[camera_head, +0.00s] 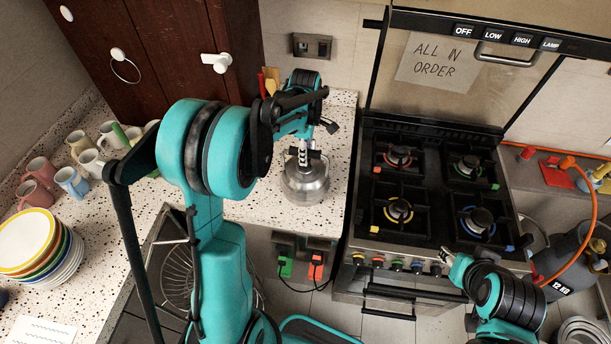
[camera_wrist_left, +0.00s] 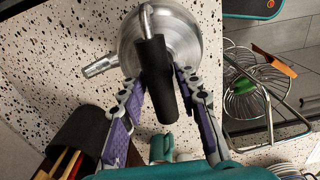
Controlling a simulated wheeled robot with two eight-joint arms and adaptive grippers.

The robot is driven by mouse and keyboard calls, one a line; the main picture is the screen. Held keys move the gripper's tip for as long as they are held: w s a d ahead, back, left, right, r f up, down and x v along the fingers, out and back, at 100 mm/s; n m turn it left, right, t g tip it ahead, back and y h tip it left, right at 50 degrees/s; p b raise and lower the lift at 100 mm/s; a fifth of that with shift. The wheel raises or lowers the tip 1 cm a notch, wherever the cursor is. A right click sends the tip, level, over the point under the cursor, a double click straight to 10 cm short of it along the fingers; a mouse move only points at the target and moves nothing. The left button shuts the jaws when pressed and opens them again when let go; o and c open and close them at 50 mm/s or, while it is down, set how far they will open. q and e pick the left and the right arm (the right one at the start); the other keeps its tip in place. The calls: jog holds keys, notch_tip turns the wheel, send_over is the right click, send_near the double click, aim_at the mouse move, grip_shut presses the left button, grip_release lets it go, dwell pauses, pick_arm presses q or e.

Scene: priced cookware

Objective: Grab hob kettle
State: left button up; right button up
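The hob kettle (camera_head: 306,186) is a round silver metal kettle standing on the speckled counter, left of the stove. In the left wrist view its shiny body (camera_wrist_left: 182,38), short spout at left and black handle (camera_wrist_left: 157,78) show. My left gripper (camera_head: 303,152) is at the kettle's top. In the left wrist view its fingers (camera_wrist_left: 157,84) are apart, one on each side of the black handle. I see a gap beside the handle, so it is not clamped. My right gripper (camera_head: 449,257) is low in front of the stove; its fingers are too small to read.
A gas stove (camera_head: 430,190) stands right of the kettle. Several mugs (camera_head: 72,181) and a plate stack (camera_head: 38,246) are on the left counter. A dark utensil holder (camera_wrist_left: 82,143) is near my left gripper. A gas cylinder (camera_head: 578,262) stands far right.

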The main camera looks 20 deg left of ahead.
pick_arm(q)
jog(key=shift+o, duration=0.4)
notch_tip(320, 180, up, 7)
jog(key=shift+w+r+p, duration=0.1)
jog(key=shift+p, duration=0.45)
jog(key=shift+r+b, duration=0.1)
jog(key=shift+b, duration=0.2)
jog(key=b, duration=0.2)
jog(key=s+b, duration=0.1)
jog(key=b, duration=0.2)
jog(key=shift+a+f, duration=0.2)
notch_tip(320, 180, down, 2)
jog(key=shift+f+b, duration=0.1)
jog(key=shift+b, duration=0.3)
jog(key=f, duration=0.1)
jog(key=f+b, duration=0.1)
jog(key=f, duration=0.1)
jog(key=w+f, duration=0.1)
jog(key=f, duration=0.1)
jog(key=shift+d, duration=0.25)
jog(key=shift+s, duration=0.1)
jog(key=shift+r, duration=0.1)
grip_shut()
